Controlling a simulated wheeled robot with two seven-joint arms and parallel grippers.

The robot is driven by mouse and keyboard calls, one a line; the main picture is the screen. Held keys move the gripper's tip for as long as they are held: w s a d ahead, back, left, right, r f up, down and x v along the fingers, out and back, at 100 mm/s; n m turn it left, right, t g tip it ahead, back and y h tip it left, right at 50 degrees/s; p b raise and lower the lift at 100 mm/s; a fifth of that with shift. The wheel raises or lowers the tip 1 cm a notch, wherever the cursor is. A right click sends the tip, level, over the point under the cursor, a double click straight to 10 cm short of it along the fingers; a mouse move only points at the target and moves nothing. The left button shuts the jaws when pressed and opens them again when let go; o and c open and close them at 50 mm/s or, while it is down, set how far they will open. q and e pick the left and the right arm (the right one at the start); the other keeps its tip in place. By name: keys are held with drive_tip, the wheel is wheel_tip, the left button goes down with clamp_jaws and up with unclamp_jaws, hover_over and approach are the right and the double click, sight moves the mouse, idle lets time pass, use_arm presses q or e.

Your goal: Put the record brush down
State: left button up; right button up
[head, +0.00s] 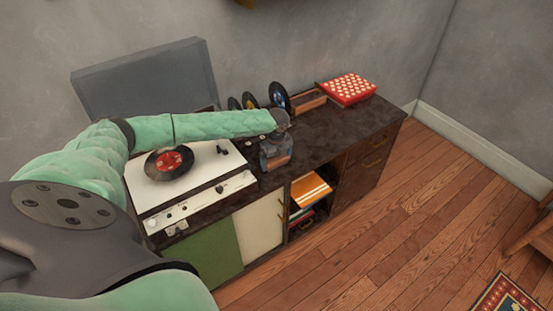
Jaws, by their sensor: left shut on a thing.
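My left arm reaches in from the left over the record player. Its gripper (276,157) points down over the dark cabinet top, just right of the record player. It is shut on a small brown thing, which I take to be the record brush (279,162). The fingers cover much of the brush, and I cannot tell whether it touches the cabinet top (335,132). My right gripper is not in view.
The record player (215,168) holds a black record with a red label (169,162). Behind my gripper stand several upright records (279,97), a wooden box (309,99) and a red patterned box (349,89). The top's front right part is clear.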

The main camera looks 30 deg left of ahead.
use_arm(q)
drive_tip(key=o, duration=0.6)
drive_tip(key=shift+f, duration=0.15)
